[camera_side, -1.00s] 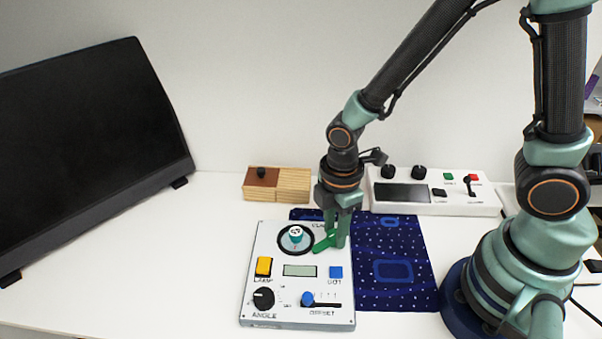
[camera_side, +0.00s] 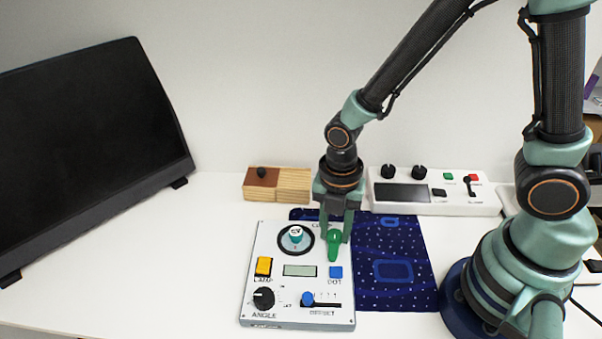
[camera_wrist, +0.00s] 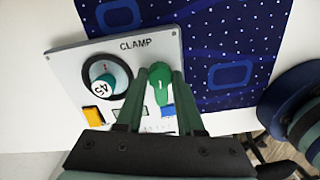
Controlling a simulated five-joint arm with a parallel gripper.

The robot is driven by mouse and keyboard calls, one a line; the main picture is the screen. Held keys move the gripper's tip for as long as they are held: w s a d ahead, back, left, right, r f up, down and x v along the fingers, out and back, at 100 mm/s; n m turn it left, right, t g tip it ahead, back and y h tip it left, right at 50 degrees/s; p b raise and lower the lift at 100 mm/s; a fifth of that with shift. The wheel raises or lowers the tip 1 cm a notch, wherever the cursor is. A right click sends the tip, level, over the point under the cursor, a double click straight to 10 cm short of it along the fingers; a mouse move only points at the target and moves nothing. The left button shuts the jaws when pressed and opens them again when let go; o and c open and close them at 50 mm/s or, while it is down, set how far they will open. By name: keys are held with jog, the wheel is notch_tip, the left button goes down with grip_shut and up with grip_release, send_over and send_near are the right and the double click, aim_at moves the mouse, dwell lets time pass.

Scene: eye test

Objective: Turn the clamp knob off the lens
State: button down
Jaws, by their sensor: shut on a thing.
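The clamp knob (camera_side: 334,246) is a green lever near the back right of the white panel (camera_side: 262,305). Its long arm points to the panel's front, apart from the lens. In the wrist view the green knob (camera_wrist: 160,88) shows a white mark, beside the printed word CLAMP. The lens (camera_side: 296,235), a teal piece with a white marked top, sits inside a black ring to the left; the lens (camera_wrist: 102,86) also shows in the wrist view. My gripper (camera_side: 335,236) points down, shut on the knob, with one green finger on each side of it.
The panel also has a yellow lamp switch (camera_side: 264,266), a small display (camera_side: 300,271), a blue button (camera_side: 336,272), a black angle dial (camera_side: 263,299) and a blue slider (camera_side: 308,299). A blue mat (camera_side: 395,290) lies to the right. A wooden box (camera_side: 292,184) and white console (camera_side: 440,205) stand behind.

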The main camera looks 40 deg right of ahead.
aim_at(334, 233)
jog(key=shift+n, duration=0.3)
dwell(0.4)
jog(key=c, duration=0.5)
grip_release()
notch_tip(334, 233, up, 12)
jog(key=shift+w+r, duration=0.1)
